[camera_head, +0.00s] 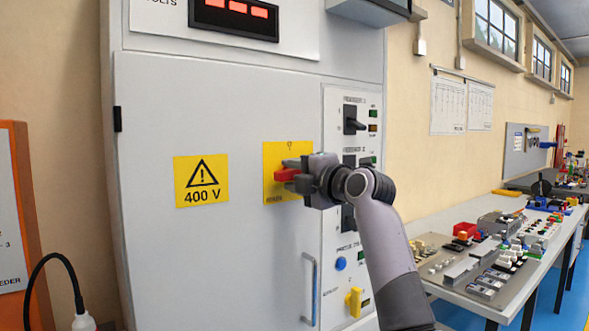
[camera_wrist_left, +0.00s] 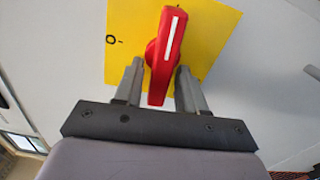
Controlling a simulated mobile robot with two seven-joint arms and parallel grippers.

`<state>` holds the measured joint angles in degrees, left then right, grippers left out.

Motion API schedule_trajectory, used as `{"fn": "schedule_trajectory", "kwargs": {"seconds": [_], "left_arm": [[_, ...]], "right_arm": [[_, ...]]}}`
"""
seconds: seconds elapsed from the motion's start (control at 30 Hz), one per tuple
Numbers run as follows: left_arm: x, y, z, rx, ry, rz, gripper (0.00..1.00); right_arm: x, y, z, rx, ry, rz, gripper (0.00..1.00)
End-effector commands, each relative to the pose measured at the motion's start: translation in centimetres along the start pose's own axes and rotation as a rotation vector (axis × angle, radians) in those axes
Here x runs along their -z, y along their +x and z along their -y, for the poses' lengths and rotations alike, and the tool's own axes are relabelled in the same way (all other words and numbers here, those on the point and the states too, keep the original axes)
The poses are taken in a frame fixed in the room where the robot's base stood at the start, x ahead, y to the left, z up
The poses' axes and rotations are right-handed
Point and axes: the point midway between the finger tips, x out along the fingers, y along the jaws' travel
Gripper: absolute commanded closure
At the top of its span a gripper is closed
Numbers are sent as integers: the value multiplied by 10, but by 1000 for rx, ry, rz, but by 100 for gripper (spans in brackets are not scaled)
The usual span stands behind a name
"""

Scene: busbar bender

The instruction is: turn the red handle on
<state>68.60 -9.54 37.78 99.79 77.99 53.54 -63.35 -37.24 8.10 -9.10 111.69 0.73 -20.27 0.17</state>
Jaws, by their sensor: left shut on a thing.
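The red handle (camera_head: 287,175) sits on a yellow plate (camera_head: 273,158) on the grey cabinet door. It lies about level in the head view, roughly a quarter turn away from the mark at the plate's top. In the left wrist view the red handle (camera_wrist_left: 167,50) shows a white line along it, and a round mark stands on the yellow plate (camera_wrist_left: 206,45) to its left. My left gripper (camera_head: 300,176) is shut on the handle, with one finger on each side (camera_wrist_left: 159,88). Its arm hides the plate's right part. My right gripper is not in view.
The cabinet door (camera_head: 215,260) has a 400 V warning sign (camera_head: 201,181) and a vertical grip bar (camera_head: 310,289). A panel with black switches (camera_head: 354,120) and a yellow knob (camera_head: 354,301) stands right of it. A cluttered workbench (camera_head: 480,270) is at the right.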

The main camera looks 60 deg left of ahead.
Motion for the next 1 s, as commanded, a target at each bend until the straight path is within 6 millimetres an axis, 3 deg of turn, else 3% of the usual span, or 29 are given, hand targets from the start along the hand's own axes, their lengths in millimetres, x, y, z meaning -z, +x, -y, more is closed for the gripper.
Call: {"fn": "schedule_trajectory", "kwargs": {"seconds": [0.3, 0.8, 0.83, 1.0], "left_arm": [[-1, 0, -4, -7, 98, 2, 100], [-1, 0, -4, -8, 115, 2, 100], [-1, 0, -4, -7, 115, 2, 53], [-1, 0, -3, -5, 114, 1, 53]], "right_arm": [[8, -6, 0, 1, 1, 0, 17], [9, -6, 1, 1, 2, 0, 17], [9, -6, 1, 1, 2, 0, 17], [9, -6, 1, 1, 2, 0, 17]]}}
